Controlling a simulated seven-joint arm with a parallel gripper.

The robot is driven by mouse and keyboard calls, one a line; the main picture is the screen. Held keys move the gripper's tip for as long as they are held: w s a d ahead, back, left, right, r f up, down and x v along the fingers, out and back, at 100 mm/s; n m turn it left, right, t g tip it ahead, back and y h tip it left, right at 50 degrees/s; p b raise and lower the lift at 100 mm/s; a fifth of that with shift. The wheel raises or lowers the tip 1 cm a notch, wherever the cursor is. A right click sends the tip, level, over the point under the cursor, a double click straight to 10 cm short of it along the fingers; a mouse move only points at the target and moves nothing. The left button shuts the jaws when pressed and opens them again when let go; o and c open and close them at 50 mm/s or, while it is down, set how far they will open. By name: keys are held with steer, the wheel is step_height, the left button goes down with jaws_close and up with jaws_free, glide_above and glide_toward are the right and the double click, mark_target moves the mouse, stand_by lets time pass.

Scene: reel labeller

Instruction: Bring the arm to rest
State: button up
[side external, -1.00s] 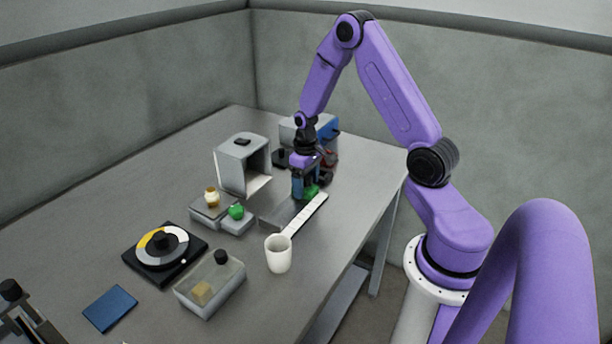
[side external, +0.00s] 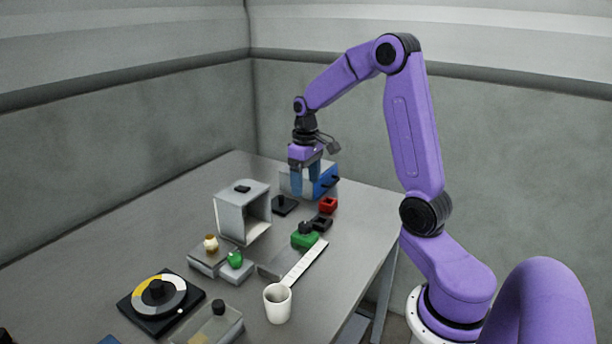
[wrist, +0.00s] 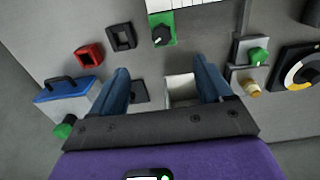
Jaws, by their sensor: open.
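My gripper (side external: 306,192) hangs pointing down above the table (side external: 120,258), with its two blue fingers apart and nothing between them. In the wrist view my gripper (wrist: 162,74) also shows a clear gap between the fingers. A green block with a black knob (side external: 304,240) sits on the table at the far end of a white marked strip (side external: 304,262), below and apart from my fingers. The green block also shows at the top of the wrist view (wrist: 168,36). My arm is bent, with its elbow high.
A blue-faced box (side external: 327,181) stands close behind my fingers. A grey open-fronted box (side external: 228,213), red block (side external: 328,204), black block (side external: 322,221) and black post on a plate (side external: 284,204) are nearby. A white cup (side external: 278,305) and dial (side external: 160,296) stand nearer the camera.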

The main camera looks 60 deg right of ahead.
steer(key=shift+r, duration=0.7)
steer(key=s+a+r+n, duration=0.1)
steer(key=s+a+n, duration=0.25)
steer(key=a, duration=0.55)
steer(key=s+a+n, duration=0.2)
steer(key=s+a, duration=0.3)
steer(key=a, duration=0.3)
steer(key=s+a+n, duration=0.3)
steer(key=s, duration=0.5)
steer(key=s+a+n, duration=0.3)
steer(key=s+n, duration=0.1)
steer(key=s, duration=0.5)
steer(key=shift+a+f, duration=0.2)
steer(key=shift+f, duration=0.2)
